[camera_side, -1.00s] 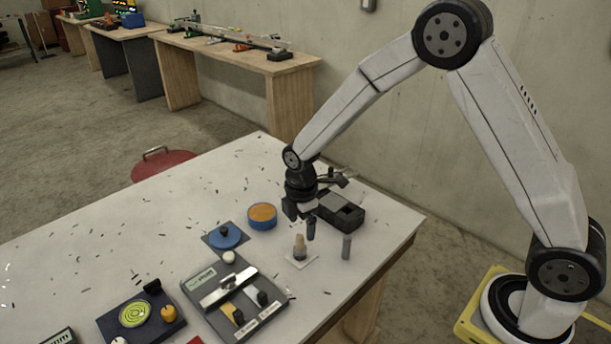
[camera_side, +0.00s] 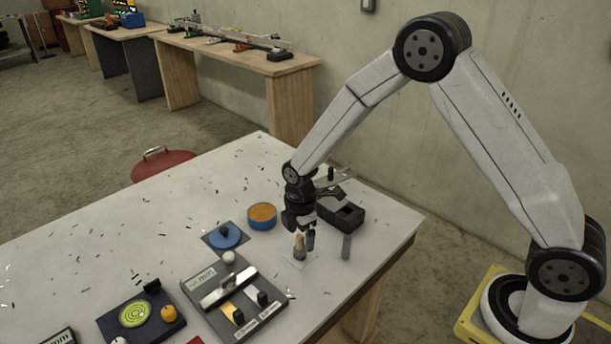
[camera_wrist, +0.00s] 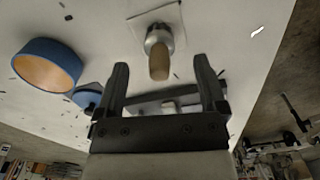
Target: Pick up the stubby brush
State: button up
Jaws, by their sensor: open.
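The stubby brush (camera_side: 299,250) stands upright on a small white square near the table's right side, with a tan handle on top and a metallic lower part. In the wrist view the brush (camera_wrist: 159,48) shows its handle end on, roughly centred beyond and between the fingertips. My gripper (camera_side: 301,229) is just above the brush in the side view, pointing down. In the wrist view my gripper (camera_wrist: 162,64) is open, with nothing between its fingers that I can tell is held. One finger partly overlaps the brush's right side in the side view.
A grey cylinder (camera_side: 346,247) stands close on the right. A black box (camera_side: 350,217) lies behind the gripper. A blue tub (camera_side: 262,225) with an orange-brown top and a dark panel (camera_side: 262,328) are to the left. Small dark chips are scattered on the table (camera_side: 130,240).

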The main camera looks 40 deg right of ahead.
aim_at(300, 245)
jog(key=shift+f, duration=2.15)
jog(key=shift+c, duration=0.2)
grip_shut()
jog(key=shift+r, duration=0.15)
